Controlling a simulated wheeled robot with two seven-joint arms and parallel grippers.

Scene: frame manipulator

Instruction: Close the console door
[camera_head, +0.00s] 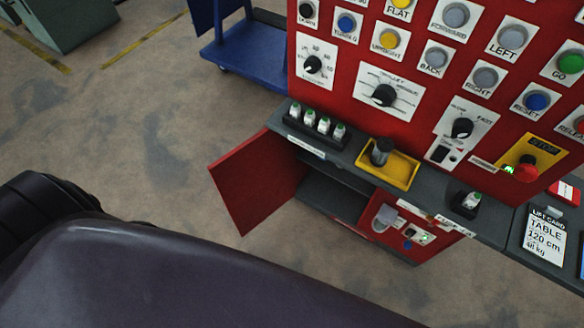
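The red console door (258,181) stands open at the lower left of the console (345,95), swung out to the left from the cabinet. Behind it the dark cabinet opening (328,195) with a grey shelf shows. To the right of the opening is a fixed red lower panel (412,228) with small fittings. A large dark rounded shape, likely part of my own body, fills the lower left of the view. Neither of my grippers can be seen.
A blue cart (243,52) stands behind at the left. The floor left of the door is clear.

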